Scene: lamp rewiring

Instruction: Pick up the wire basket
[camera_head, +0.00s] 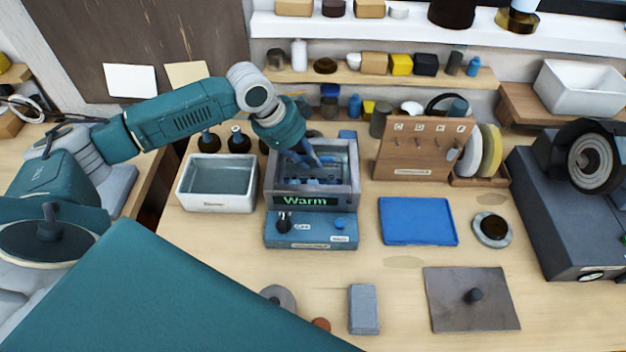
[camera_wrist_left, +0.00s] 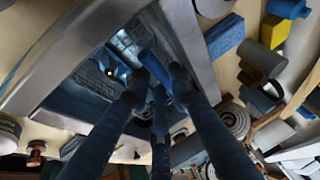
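A grey open-topped tank with a display reading "Warm" (camera_head: 307,200) stands left of the table's middle. Inside it are dark blue bars and fittings (camera_head: 318,182), which may be the wire basket; its outline is hard to make out. My left gripper (camera_head: 308,160) reaches down into the tank opening with its fingers spread. In the left wrist view, its fingers (camera_wrist_left: 155,88) are apart, with a blue bar (camera_wrist_left: 152,66) close to or between the tips. I cannot tell whether they touch it. My right gripper is not in view.
A white tray (camera_head: 205,203) stands just left of the tank. A wooden hook board (camera_head: 421,170) and a blue mat (camera_head: 392,238) are to its right. Dark bottles (camera_head: 239,143) stand behind. A grey block (camera_head: 363,310) and a dark plate (camera_head: 450,318) lie in front.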

